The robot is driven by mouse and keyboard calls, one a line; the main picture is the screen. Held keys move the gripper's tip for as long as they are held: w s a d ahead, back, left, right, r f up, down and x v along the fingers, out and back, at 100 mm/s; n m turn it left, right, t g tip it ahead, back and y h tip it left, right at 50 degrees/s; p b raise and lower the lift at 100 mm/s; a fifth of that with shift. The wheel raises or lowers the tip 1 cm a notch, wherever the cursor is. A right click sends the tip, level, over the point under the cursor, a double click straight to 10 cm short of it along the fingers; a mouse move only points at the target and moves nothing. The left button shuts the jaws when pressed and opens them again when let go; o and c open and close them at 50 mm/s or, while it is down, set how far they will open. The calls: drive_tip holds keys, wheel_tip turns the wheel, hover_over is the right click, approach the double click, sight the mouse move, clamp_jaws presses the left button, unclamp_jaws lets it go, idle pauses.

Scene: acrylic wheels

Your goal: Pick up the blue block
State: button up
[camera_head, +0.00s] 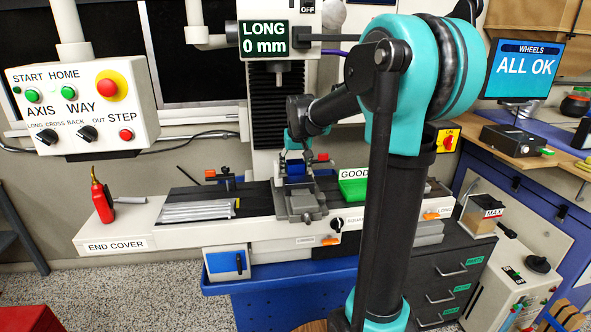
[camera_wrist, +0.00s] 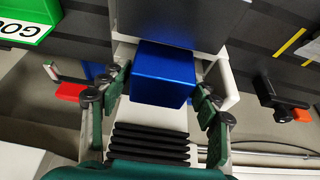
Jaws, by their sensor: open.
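The blue block (camera_wrist: 165,74) is a plain shiny box at the centre of the wrist view, next to a grey metal part. My gripper (camera_wrist: 162,84) is open, with one dark green finger on each side of the block. A gap shows between block and fingers, at least on the left; contact on the right is hard to tell. In the head view my gripper (camera_head: 294,157) points down over the machine table, and the block (camera_head: 296,169) shows small and partly covered below it, above the grey vise (camera_head: 302,202).
A green GOOD tray (camera_head: 353,190) stands to the right of the vise, close to my arm. Metal bars (camera_head: 198,211) lie on the table to the left. A red bottle (camera_head: 102,198) stands at the left end. The machine column (camera_head: 277,120) rises behind.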

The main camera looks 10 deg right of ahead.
drive_tip(key=shift+c, duration=0.2)
drive_tip(key=c, duration=1.2)
drive_tip(key=shift+c, duration=0.3)
drive_tip(key=shift+r, duration=0.15)
